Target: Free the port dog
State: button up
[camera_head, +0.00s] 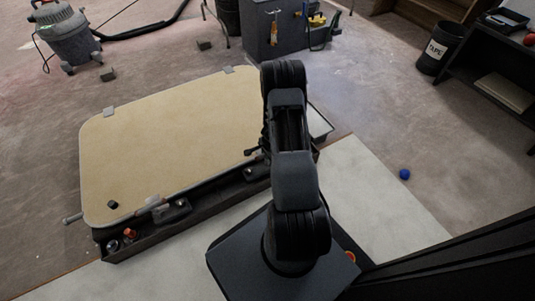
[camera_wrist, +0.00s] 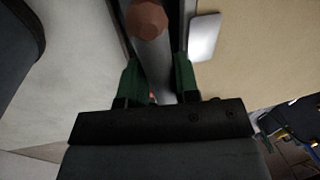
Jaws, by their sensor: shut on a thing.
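A beige hatch panel (camera_head: 170,140) in a dark frame lies in front of me, with small grey clips on its edges. In the wrist view, the green fingers of my gripper (camera_wrist: 158,78) are shut on a grey bar (camera_wrist: 153,55) with a reddish-brown end (camera_wrist: 146,18). The bar looks like a dog's handle, at the panel's edge. A grey plate (camera_wrist: 204,37) lies on the panel beside the right finger. In the head view, my arm hides the gripper and the bar. I cannot tell from the views whether this dog is the port one.
The dark frame ledge (camera_head: 190,208) holds small fittings, and a red-topped piece (camera_head: 129,233) stands at its near left corner. A small black knob (camera_head: 113,204) is on the panel. A blue ball (camera_head: 404,174) lies to the right. The pale deck right of my arm is clear.

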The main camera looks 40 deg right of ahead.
jog(key=shift+m, duration=0.7)
jog(key=o, duration=0.9)
notch_tip(320, 180, up, 14)
jog(key=s+p, duration=0.2)
jog(key=p, duration=0.6)
jog(key=shift+s+a+f, duration=0.2)
jog(key=shift+s, duration=0.1)
